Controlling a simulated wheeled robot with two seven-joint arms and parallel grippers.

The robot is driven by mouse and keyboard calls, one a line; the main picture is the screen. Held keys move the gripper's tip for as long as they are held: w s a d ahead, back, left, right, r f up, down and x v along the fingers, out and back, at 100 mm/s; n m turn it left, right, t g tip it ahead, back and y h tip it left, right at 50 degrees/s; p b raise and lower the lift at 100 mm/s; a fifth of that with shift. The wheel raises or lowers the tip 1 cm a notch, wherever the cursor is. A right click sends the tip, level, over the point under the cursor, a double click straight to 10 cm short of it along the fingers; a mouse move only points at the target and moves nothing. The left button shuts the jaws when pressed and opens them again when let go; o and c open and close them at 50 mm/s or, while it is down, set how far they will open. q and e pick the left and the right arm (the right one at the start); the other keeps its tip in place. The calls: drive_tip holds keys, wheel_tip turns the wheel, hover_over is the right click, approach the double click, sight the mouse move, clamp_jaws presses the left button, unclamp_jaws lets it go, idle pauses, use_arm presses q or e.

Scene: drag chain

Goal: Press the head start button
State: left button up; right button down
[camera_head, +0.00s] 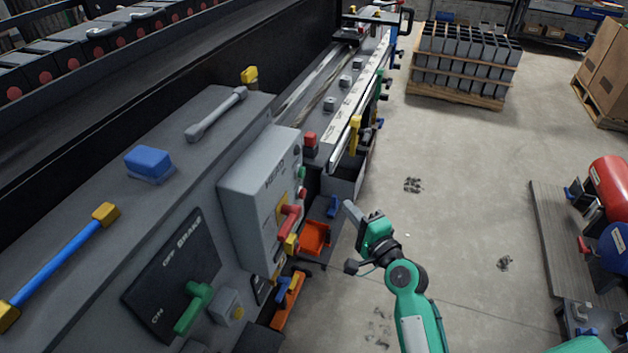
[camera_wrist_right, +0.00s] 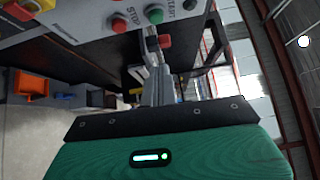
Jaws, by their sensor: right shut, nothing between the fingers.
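The grey control box (camera_head: 245,200) marked HEAD stands at the machine's front. A small green button (camera_head: 301,173) is on its right face, with a red button (camera_head: 302,194) below it. In the right wrist view, a green button (camera_wrist_right: 155,16) sits by the START lettering, and a red button (camera_wrist_right: 119,24) sits by STOP. My right gripper (camera_head: 348,207) is shut and empty, to the right of the box and apart from it. In the right wrist view its fingers (camera_wrist_right: 153,45) point towards the panel, just below the green button. My left gripper is out of view.
A red lever (camera_head: 289,221) and yellow parts stick out from the box below the buttons. An orange tray (camera_head: 315,238) lies below, left of my right gripper. A brake panel (camera_head: 175,275) with a green handle (camera_head: 194,306) is at lower left.

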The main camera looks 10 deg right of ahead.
drive_tip(key=p, duration=0.3)
approach(301, 173)
drive_tip(key=w+d, duration=0.4)
drive_tip(key=w, duration=0.1)
drive_tip(key=shift+w+a+f+p, duration=0.2)
drive_tip(key=shift+w+a, duration=0.2)
drive_tip(key=shift+a, duration=0.25)
drive_tip(key=shift+w+a+f+p, duration=0.1)
drive_tip(key=shift+w+a+p, duration=0.1)
drive_tip(key=shift+w+a, duration=0.3)
drive_tip(key=shift+w+a+f+p, duration=0.1)
drive_tip(key=shift+w+a+p, duration=0.15)
drive_tip(key=shift+a, duration=0.5)
